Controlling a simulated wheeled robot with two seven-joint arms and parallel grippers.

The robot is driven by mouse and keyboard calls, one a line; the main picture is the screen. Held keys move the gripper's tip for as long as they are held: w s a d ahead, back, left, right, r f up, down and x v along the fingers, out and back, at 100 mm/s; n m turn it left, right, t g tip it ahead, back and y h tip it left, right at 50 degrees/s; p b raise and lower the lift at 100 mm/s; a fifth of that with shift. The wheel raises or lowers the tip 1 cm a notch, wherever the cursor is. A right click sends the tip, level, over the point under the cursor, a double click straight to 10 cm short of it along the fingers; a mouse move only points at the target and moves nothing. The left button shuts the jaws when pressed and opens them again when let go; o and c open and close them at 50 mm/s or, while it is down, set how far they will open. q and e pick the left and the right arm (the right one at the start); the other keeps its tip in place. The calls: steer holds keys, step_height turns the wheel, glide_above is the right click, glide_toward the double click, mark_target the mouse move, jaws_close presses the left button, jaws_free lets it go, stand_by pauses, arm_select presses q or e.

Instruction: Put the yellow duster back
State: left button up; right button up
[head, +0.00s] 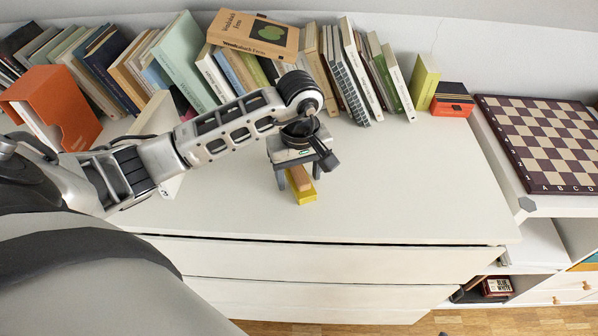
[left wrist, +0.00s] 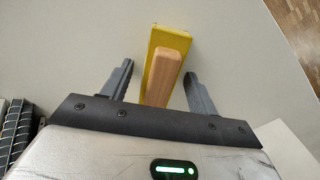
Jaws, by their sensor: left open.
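The yellow duster (head: 308,198) lies on the white dresser top (head: 400,190), under my left gripper (head: 297,188). It has a yellow base and a light wooden block handle. In the left wrist view the duster (left wrist: 180,38) lies between the two open fingers of my left gripper (left wrist: 158,85), its wooden handle (left wrist: 161,80) running toward the palm. A gap shows on each side between finger and handle. Part of the duster is hidden by the gripper in the head view. My right gripper is not in view.
A row of books (head: 180,62) stands along the wall, with an orange box (head: 55,105) at the left. A chessboard (head: 545,140) lies on a shelf unit at the right. The dresser top right of the gripper is clear. Drawer fronts (head: 330,265) show below.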

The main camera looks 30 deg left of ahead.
mark_target(299, 172)
arm_select(q)
steer(key=shift+r, duration=0.2)
step_height(299, 172, up, 12)
steer(key=p, duration=0.7)
steer(key=shift+p, duration=0.3)
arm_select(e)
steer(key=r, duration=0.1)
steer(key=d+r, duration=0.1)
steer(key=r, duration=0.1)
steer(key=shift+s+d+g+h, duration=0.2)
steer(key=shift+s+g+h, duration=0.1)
